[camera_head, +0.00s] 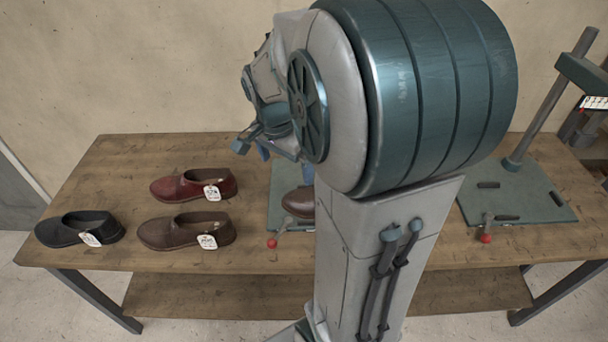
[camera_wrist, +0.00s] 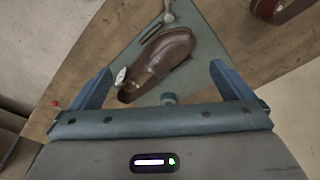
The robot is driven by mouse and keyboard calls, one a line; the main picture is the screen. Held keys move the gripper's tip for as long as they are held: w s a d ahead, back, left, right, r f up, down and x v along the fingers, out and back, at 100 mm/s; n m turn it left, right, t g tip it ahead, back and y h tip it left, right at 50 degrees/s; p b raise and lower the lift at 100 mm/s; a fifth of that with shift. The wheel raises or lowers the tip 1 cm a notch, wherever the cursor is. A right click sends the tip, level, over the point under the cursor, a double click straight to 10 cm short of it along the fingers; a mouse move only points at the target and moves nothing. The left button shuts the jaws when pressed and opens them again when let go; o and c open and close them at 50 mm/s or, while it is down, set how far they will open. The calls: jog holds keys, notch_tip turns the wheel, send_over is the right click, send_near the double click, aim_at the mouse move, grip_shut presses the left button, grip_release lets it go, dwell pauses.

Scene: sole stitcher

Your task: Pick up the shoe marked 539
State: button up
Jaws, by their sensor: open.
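Four shoes show in the head view, each marking too small to read surely. A dark red shoe (camera_head: 195,186), a black shoe (camera_head: 78,229) and a brown shoe (camera_head: 186,231) stand at the left of the table with white tags. Another brown shoe (camera_head: 299,202) sits on a green plate (camera_head: 282,180), partly hidden by my arm. The wrist view shows this shoe (camera_wrist: 158,63) with a white tag at its heel side, its number unreadable. My gripper (camera_head: 250,147) is open and empty above the table. In the wrist view its fingers (camera_wrist: 161,72) frame the plate shoe, apart from it.
The wooden table (camera_head: 120,165) has a lower shelf (camera_head: 215,296). A red-knobbed lever (camera_head: 272,242) stands at the plate's front edge. At right are a second green plate (camera_head: 520,202), a slanted post (camera_head: 549,95) and another red-knobbed lever (camera_head: 486,238). A reddish shoe (camera_wrist: 283,8) shows in the wrist view.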

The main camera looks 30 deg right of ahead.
jog(key=w+d+f+m+g, duration=0.1)
jog(key=d+f+m, duration=0.2)
jog(key=f, duration=0.3)
jog(key=w+d+f+m+g+h+b, duration=0.1)
jog(key=d+f+m, duration=0.3)
jog(key=d+f, duration=0.2)
jog(key=w+d+f+m+g+h+b, duration=0.1)
jog(key=w+d+f+m, duration=0.1)
jog(key=f, duration=0.5)
jog(key=shift+d+f+m, duration=0.2)
jog(key=shift+d+m, duration=0.6)
jog(key=shift+d, duration=0.5)
jog(key=shift+s+p+x, duration=0.2)
jog(key=shift+p+x, duration=0.25)
jog(key=shift+x, duration=2.15)
jog(key=c, duration=1.3)
